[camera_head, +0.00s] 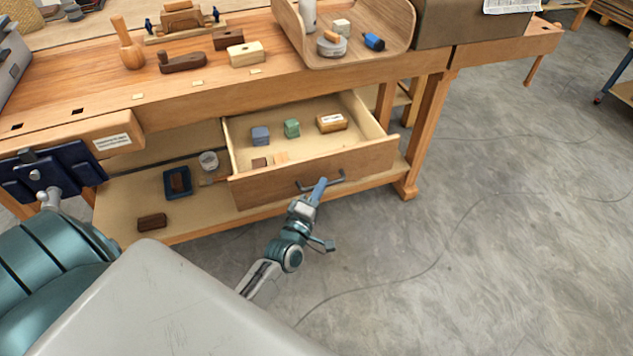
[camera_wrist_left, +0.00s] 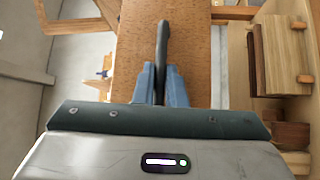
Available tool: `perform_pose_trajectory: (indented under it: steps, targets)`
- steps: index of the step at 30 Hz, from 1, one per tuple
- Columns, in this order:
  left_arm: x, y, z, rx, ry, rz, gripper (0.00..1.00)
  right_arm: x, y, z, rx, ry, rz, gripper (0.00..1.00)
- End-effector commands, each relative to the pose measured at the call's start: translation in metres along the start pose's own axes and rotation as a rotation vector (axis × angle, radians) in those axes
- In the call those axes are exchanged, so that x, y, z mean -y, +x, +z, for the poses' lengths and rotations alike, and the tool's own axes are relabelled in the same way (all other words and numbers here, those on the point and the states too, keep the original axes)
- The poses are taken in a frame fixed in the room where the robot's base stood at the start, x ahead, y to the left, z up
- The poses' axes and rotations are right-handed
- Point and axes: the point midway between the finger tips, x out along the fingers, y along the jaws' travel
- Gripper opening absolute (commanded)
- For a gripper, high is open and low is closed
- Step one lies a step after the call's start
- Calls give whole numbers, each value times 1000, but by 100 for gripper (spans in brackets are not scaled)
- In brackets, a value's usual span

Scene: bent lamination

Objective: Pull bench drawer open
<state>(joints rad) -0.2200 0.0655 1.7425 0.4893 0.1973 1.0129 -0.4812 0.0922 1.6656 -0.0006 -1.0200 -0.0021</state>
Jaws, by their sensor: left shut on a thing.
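The bench drawer (camera_head: 345,164) stands pulled out from under the workbench top, its inside open to view. In the left wrist view the fingers close on both sides of the handle (camera_wrist_left: 162,50), against the brown drawer front (camera_wrist_left: 195,45). My right gripper is not in view.
The workbench (camera_head: 190,95) carries a mallet (camera_head: 128,45), a plane (camera_head: 182,62) and a curved wooden tray (camera_head: 370,50). A lower shelf (camera_head: 125,205) holds a blue frame (camera_head: 178,182) and a dark block (camera_head: 152,222). A blue vise (camera_head: 50,178) is at left. Concrete floor (camera_head: 480,230) lies clear at right.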

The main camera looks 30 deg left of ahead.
Motion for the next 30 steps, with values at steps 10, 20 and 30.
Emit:
perform_pose_trajectory:
  steps: [10, 20, 30]
  targets:
    - [-1, -3, 3, 1, 2, 0, 0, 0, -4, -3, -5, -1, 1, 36]
    - [-1, -2, 2, 1, 1, 0, 32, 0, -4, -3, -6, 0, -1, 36]
    - [0, -11, 3, 1, 1, 0, 32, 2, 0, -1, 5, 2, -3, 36]
